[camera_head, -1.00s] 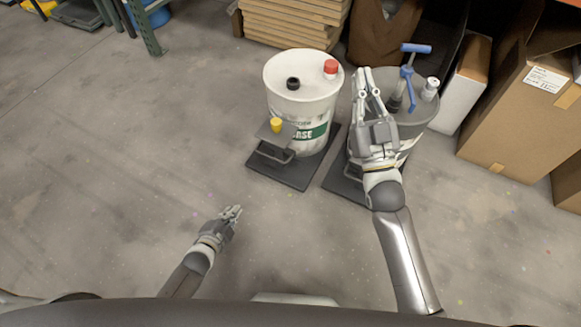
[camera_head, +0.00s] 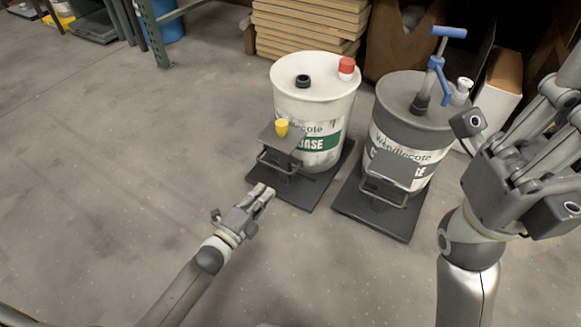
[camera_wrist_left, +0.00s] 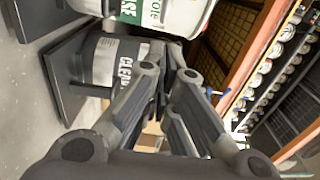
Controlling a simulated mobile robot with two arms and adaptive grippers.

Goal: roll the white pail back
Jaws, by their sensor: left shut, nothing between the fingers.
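The white pail (camera_head: 318,90) has a green label band, a black cap and a red cap. It stands upright on a dark wheeled base (camera_head: 322,190) with a metal handle (camera_head: 278,166) and a small plate bearing a yellow knob (camera_head: 282,127) at its near side. Its lower part also shows at the top of the left wrist view (camera_wrist_left: 168,14). My left gripper (camera_head: 266,192) is shut and empty, just in front of and below the handle, seemingly apart from it. My right gripper (camera_head: 572,90) is large at the right edge, its fingertips partly cut off, away from the white pail.
A grey pail (camera_head: 398,108) with a blue-handled pump stands on its own dark base (camera_head: 378,222) close to the right. Stacked boards (camera_head: 305,25) lie behind the white pail. A shelf leg (camera_head: 152,35) stands at back left. Floor at left is clear.

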